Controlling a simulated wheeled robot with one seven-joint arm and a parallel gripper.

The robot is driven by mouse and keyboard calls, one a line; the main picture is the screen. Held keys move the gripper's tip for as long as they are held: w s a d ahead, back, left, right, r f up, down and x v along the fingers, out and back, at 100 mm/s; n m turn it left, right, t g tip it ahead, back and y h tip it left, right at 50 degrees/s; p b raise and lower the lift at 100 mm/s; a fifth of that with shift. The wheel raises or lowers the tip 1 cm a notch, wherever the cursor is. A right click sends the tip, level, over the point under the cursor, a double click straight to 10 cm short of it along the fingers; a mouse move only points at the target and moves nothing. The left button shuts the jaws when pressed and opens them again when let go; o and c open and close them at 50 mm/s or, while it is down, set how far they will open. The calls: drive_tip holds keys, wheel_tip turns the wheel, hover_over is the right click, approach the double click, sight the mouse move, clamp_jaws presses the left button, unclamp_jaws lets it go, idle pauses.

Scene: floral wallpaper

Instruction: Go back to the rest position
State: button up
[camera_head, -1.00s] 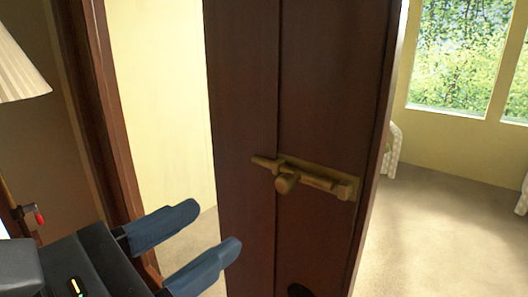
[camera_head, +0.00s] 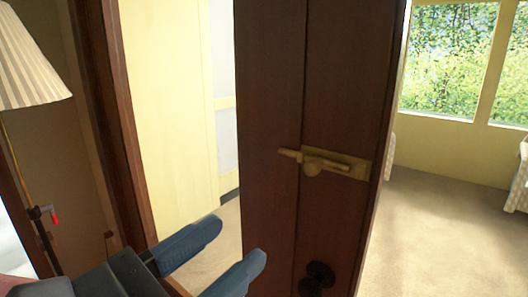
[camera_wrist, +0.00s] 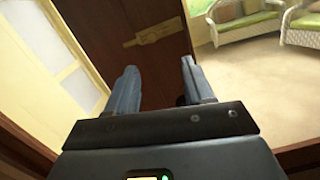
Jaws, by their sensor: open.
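My gripper (camera_head: 234,247) is at the lower left of the head view, with its two blue fingers apart and nothing between them. It also shows in the wrist view (camera_wrist: 159,82), pointing toward a dark brown door. A brass bolt latch (camera_head: 335,165) is fixed on the door above a dark round knob (camera_head: 318,278). The fingers look apart from the door and the latch.
A dark door frame (camera_head: 113,130) stands at left. Open carpet (camera_head: 430,235) lies right of the door, below windows (camera_head: 450,60). The wrist view shows wicker seats (camera_wrist: 300,25) with green cushions.

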drive_tip(key=s+d+f+n+t+y, duration=0.1)
drive_tip(key=s+d+f+n+t, duration=0.15)
drive_tip(key=d+n, duration=0.4)
drive_tip(key=s+d+f+n+t, duration=0.2)
drive_tip(key=d+n+t, duration=0.2)
drive_tip(key=d+n, duration=0.25)
drive_tip(key=s+d+f+n+t+y, duration=0.1)
drive_tip(key=s+d+f+n+t, duration=0.1)
drive_tip(key=d+n+t, duration=0.35)
drive_tip(key=s+d+f+n+g+y, duration=0.3)
drive_tip(key=s+f+n+g+y, duration=0.2)
drive_tip(key=s+n, duration=0.5)
drive_tip(key=s+d+f+n+g+y, duration=0.4)
drive_tip(key=s+f+n+g, duration=0.3)
drive_tip(key=n, duration=1)
wheel_tip(320, 180, down, 3)
drive_tip(key=s+y, duration=0.1)
drive_tip(key=s, duration=0.1)
drive_tip(key=shift+s+d+f, duration=0.15)
drive_tip(key=shift+s+d, duration=0.05)
drive_tip(key=shift+s, duration=0.2)
drive_tip(key=shift+n, duration=0.25)
drive_tip(key=shift+c, duration=0.4)
